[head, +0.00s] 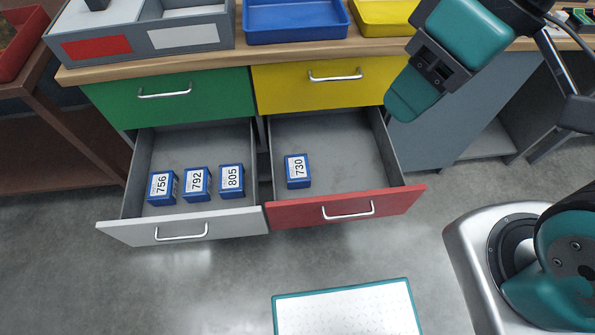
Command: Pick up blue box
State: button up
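Several blue boxes with white number labels lie in two open drawers. The white-fronted drawer (153,232) on the left holds box 756 (162,187), box 792 (197,184) and box 805 (232,181) in a row near its front. The red-fronted drawer (390,200) on the right holds a single box 730 (298,171), near its front left. My gripper (412,95), teal and grey, is at the upper right, beside the red drawer's far right corner and apart from every box. Its fingers cannot be made out.
Closed green (220,95) and yellow (290,88) drawers sit above the open ones. The wooden worktop (240,56) carries a blue tray (295,35), a yellow tray (385,30) and a grey bin (135,47). A white, teal-edged panel (345,312) is at the bottom.

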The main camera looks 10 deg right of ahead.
aim_at(232, 176)
jog(key=k, duration=0.4)
jog(key=u, duration=1.2)
jog(key=i, duration=1)
jog(key=z, duration=0.6)
